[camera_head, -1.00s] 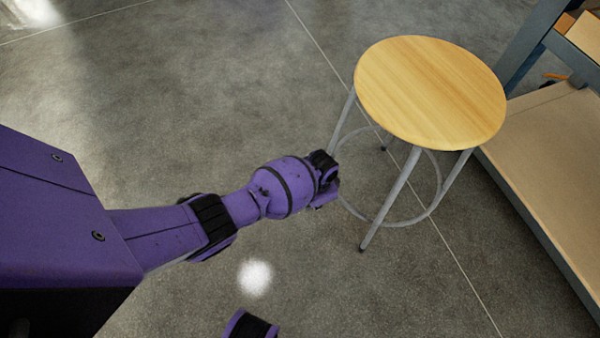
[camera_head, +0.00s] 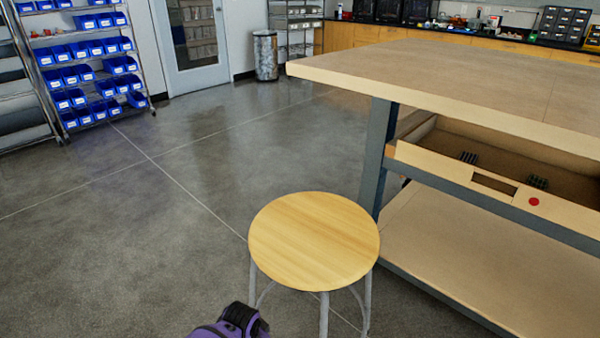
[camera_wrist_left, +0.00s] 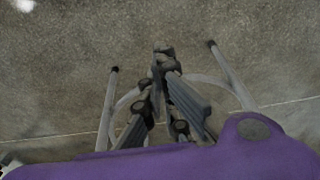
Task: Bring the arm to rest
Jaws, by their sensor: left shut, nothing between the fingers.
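My left gripper (camera_wrist_left: 164,62) shows in the left wrist view, its dark fingers shut with nothing between them. It points down past the grey stool legs, over the concrete floor; I cannot tell how close it is to them. In the head view only a purple and black piece of my left arm (camera_head: 232,324) shows at the bottom edge, left of the stool (camera_head: 314,240). The fingers are out of frame there. My right gripper is in neither view.
The wooden-topped stool stands beside a workbench (camera_head: 450,75) with an open drawer (camera_head: 515,170) and a lower shelf (camera_head: 450,245). Open floor (camera_head: 130,240) lies to the left. Blue bins on a rack (camera_head: 85,65) and a trash can (camera_head: 265,56) are farther back.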

